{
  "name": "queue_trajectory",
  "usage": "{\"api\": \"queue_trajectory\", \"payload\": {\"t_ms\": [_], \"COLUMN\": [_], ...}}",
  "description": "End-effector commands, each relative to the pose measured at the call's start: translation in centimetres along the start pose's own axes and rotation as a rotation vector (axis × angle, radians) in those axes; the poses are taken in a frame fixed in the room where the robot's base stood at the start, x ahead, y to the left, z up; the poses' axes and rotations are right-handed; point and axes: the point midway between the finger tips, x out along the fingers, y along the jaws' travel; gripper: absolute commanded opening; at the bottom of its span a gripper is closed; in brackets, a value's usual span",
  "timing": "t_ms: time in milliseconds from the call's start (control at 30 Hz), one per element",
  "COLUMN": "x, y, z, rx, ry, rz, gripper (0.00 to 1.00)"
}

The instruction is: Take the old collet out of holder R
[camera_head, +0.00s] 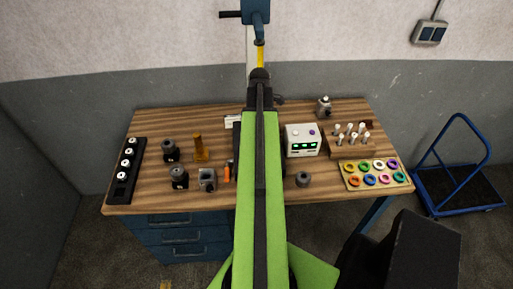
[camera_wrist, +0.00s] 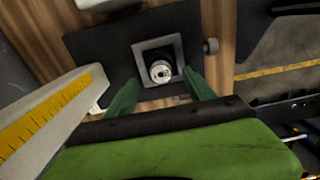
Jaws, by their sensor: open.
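In the wrist view a grey square block (camera_wrist: 142,56) with a dark well stands on a black plate (camera_wrist: 101,48). A short silver cylinder with a hole in its top (camera_wrist: 161,72), which looks like a collet, sits in the well. I cannot read a label that tells whether this is holder R. My gripper (camera_wrist: 160,80) is open, its two green fingers apart near the block's lower corners, the silver piece between and just beyond them. Nothing is held. Contact with the block cannot be told. In the head view my arm hides this spot and my gripper.
A grey bar with a yellow scale (camera_wrist: 45,115) lies close at left in the wrist view. On the bench are dark holders (camera_head: 179,178), an orange-brown post (camera_head: 200,149), a white box with green displays (camera_head: 302,140), a pin rack (camera_head: 350,146) and a ring tray (camera_head: 375,175).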

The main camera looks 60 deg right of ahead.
Motion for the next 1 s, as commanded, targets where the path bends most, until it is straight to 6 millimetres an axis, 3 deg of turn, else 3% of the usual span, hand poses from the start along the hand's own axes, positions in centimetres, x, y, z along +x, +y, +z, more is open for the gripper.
{"api": "queue_trajectory", "payload": {"t_ms": [33,167,433,900,1000], "x": [1.8,3.8,3.6,3.6,3.6], "y": [-0.2,-0.2,-0.2,-0.2,-0.2], "z": [0.0,-0.1,0.0,0.0,0.0], "rx": [0.0,0.0,0.001,0.001,0.002], "ry": [0.0,0.0,0.0,0.0,0.0], "rz": [0.0,0.0,0.0,0.0,0.0], "gripper": [0.63,0.63,0.63,0.01,0.0]}}
